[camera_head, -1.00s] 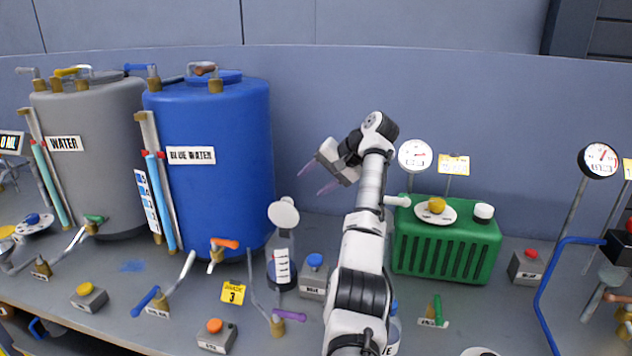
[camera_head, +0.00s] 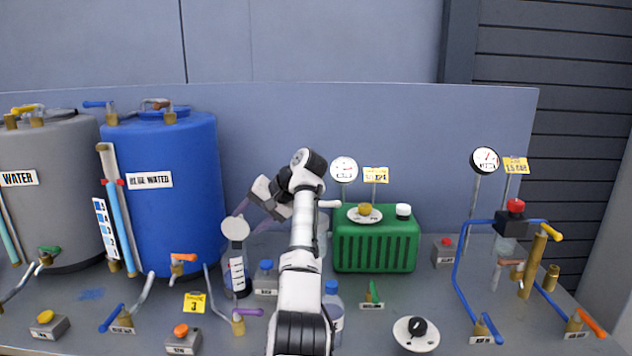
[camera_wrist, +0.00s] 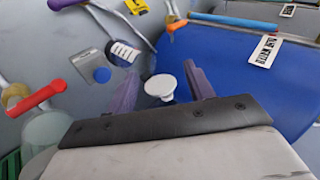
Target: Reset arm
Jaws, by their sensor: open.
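My gripper (camera_head: 248,211) is raised over the bench, left of the green radiator box, with its fingers pointing left and down. In the wrist view my gripper (camera_wrist: 162,88) is open, with its two purple fingers apart and nothing held. A round white disc (camera_wrist: 160,86) shows between and beyond the fingers. In the head view this white disc (camera_head: 235,228) tops a dark-based bottle with a white scale, just below the fingers. I cannot tell whether the fingers touch it.
The blue water tank (camera_head: 172,215) stands left of my gripper, with the grey tank (camera_head: 50,215) beyond it. The green box (camera_head: 375,245) stands to the right. Valves, buttons and a blue-capped bottle (camera_head: 333,308) crowd the front. Blue piping (camera_head: 462,265) rises at the right.

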